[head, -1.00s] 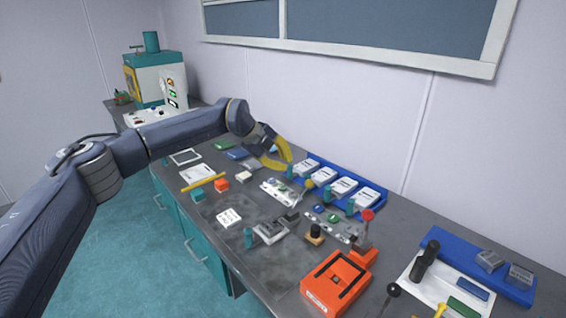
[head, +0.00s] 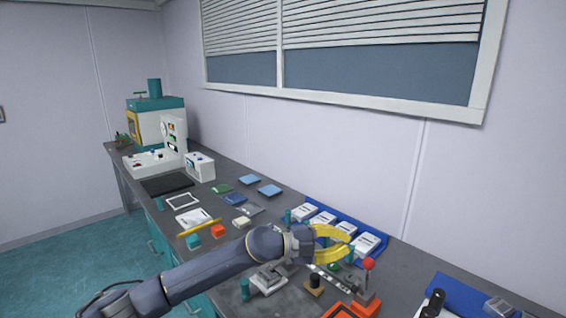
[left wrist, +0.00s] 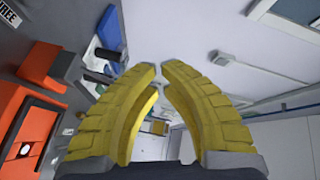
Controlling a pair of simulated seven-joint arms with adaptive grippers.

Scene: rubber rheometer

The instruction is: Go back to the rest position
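My left gripper (head: 349,244) is over the bench, in front of the blue tray (head: 374,259) with white boxes. Its yellow curved fingers are parted with nothing between them. In the left wrist view the two fingers (left wrist: 159,68) curve toward each other with a narrow gap at the tips. My left arm reaches in from the bottom left of the head view. My right gripper is not in view.
The grey bench (head: 262,222) holds many small items. An orange box (head: 338,312) and a red-knobbed lever (head: 368,264) stand near the gripper. A teal-topped machine (head: 155,104) is at the far left. The space above the bench's far part is clear.

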